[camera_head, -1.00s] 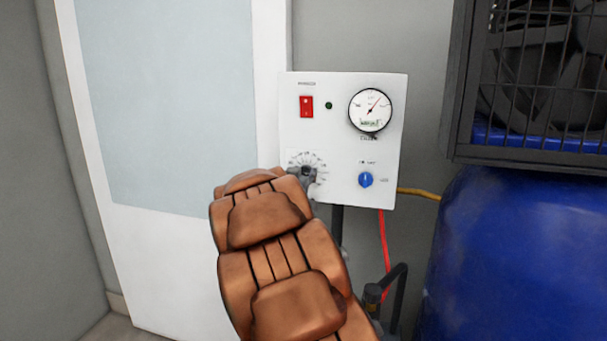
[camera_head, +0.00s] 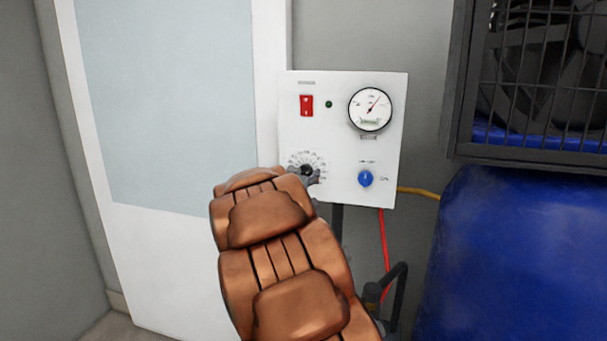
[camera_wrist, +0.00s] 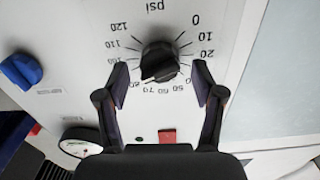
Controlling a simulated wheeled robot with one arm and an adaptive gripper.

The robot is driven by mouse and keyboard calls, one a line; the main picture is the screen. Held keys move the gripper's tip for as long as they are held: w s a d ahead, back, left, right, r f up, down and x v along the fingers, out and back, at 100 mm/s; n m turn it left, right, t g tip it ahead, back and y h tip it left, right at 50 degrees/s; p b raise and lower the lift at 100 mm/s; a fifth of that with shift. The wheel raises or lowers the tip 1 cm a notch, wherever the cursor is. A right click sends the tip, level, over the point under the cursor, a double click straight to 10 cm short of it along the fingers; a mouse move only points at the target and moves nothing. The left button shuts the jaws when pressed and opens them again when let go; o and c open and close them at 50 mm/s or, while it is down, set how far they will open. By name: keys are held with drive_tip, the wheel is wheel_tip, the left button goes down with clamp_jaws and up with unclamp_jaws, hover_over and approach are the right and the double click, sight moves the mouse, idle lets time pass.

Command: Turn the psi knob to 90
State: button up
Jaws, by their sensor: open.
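The psi knob (camera_wrist: 158,62) is black and sits in a ring of printed numbers on the white panel (camera_wrist: 62,30), upside down in the wrist view. Numbers from 0 to 20, 50 to 80 and 120 can be read; some others are blurred or covered by my fingers. The knob's exact setting is unclear. My gripper (camera_wrist: 161,72) is open, with one finger on each side of the knob and visible gaps between. In the head view the knob (camera_head: 306,170) shows just beyond my brown arm, which covers part of the dial.
The panel also holds a red switch (camera_head: 306,106), a round gauge (camera_head: 370,109) and a blue knob (camera_head: 366,179). A red hose (camera_head: 384,250) hangs below. A blue tank (camera_head: 520,250) and a fan grille (camera_head: 535,80) stand at right, a door (camera_head: 165,100) at left.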

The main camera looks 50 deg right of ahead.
drive_tip(key=v, duration=1.1)
drive_tip(key=shift+a, duration=0.25)
drive_tip(key=shift+s, duration=0.1)
